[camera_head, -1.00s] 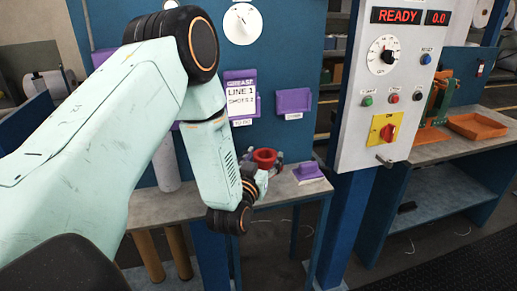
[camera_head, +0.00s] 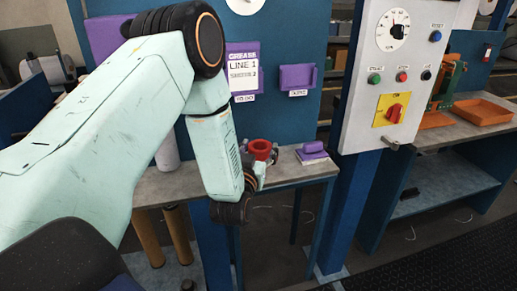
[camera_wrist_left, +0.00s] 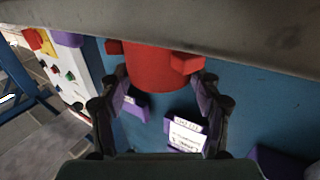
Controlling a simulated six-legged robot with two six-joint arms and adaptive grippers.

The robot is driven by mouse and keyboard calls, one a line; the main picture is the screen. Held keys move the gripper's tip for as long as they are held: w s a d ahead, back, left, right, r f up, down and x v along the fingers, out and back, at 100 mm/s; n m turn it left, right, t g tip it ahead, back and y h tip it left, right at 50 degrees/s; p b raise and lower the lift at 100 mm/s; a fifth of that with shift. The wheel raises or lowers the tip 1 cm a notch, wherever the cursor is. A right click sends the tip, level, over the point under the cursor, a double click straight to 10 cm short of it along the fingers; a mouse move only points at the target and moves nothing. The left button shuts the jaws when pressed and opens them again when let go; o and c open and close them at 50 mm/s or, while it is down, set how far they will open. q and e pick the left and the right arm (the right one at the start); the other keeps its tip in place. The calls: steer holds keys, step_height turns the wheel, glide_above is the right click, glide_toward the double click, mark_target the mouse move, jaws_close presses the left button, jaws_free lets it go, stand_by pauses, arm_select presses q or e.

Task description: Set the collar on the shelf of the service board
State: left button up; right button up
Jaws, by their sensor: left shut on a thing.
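The red collar (camera_head: 260,147) is held in my left gripper (camera_head: 256,165), which shows small at the end of my left arm. In the left wrist view my left gripper (camera_wrist_left: 161,97) has a finger on each side of the collar (camera_wrist_left: 158,68), and the collar has red lugs. The grey shelf (camera_head: 285,172) of the service board (camera_head: 283,45) is behind and beside the collar in the head view. The shelf (camera_wrist_left: 160,15) runs across the top of the left wrist view, close to the collar. I cannot tell whether they touch. My right gripper is not in view.
A purple block (camera_head: 312,152) sits on the shelf, right of the collar. A purple bin (camera_head: 297,77) and a grease label (camera_head: 243,72) are on the board. A white control panel (camera_head: 385,90) stands to the right, with an orange tray (camera_head: 483,112) beyond it.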

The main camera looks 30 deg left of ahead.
arm_select(q)
steer(key=shift+s+d+r, duration=0.2)
steer(key=shift+d+r, duration=0.05)
steer(key=shift+d, duration=0.05)
steer(key=shift+w+a+f, duration=0.2)
steer(key=shift+a+f, duration=0.05)
steer(key=shift+f, duration=0.2)
steer(key=o, duration=1.8)
steer(key=shift+s+d+r, duration=0.15)
steer(key=shift+d, duration=0.1)
steer(key=shift+o, duration=0.4)
steer(key=shift+a+f, duration=0.2)
steer(key=v, duration=1.2)
steer(key=shift+a+r, duration=0.1)
